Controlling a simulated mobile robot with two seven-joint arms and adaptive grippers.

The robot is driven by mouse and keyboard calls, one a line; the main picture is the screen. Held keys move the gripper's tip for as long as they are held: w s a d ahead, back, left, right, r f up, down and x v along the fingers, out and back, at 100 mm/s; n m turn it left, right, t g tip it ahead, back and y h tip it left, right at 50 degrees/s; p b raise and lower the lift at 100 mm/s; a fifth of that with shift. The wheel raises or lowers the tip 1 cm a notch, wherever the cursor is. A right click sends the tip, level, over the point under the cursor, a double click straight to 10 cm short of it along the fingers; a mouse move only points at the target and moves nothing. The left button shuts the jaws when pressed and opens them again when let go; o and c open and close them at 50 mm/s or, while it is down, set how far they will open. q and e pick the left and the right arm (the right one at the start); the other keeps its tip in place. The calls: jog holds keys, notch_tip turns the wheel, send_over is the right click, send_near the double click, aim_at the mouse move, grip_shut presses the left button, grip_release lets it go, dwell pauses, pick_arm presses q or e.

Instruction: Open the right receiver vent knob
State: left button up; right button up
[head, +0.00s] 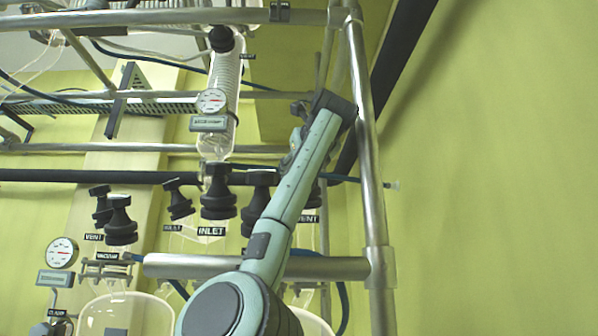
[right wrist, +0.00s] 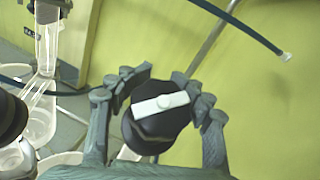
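In the right wrist view, a black round knob (right wrist: 160,125) with a white bar across its top sits between the fingers of my right gripper (right wrist: 160,95). The fingers are spread to either side of it, and I cannot tell whether they touch it. In the head view, my right arm crosses in front of the right side of the rig. A black knob (head: 317,196) shows partly behind it, above a partly covered "VENT" label (head: 308,219). The right gripper is mostly hidden there by the arm. My left gripper is not in view.
Several other black knobs stand left of the arm, including one above the "INLET" label (head: 218,200) and one above the left "VENT" label (head: 120,222). A thick vertical metal post (head: 366,150) stands close to the right arm. The green wall at the right is clear.

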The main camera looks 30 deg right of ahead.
jog(key=shift+o, duration=1.2)
jog(key=shift+r, duration=0.1)
notch_tip(320, 180, up, 10)
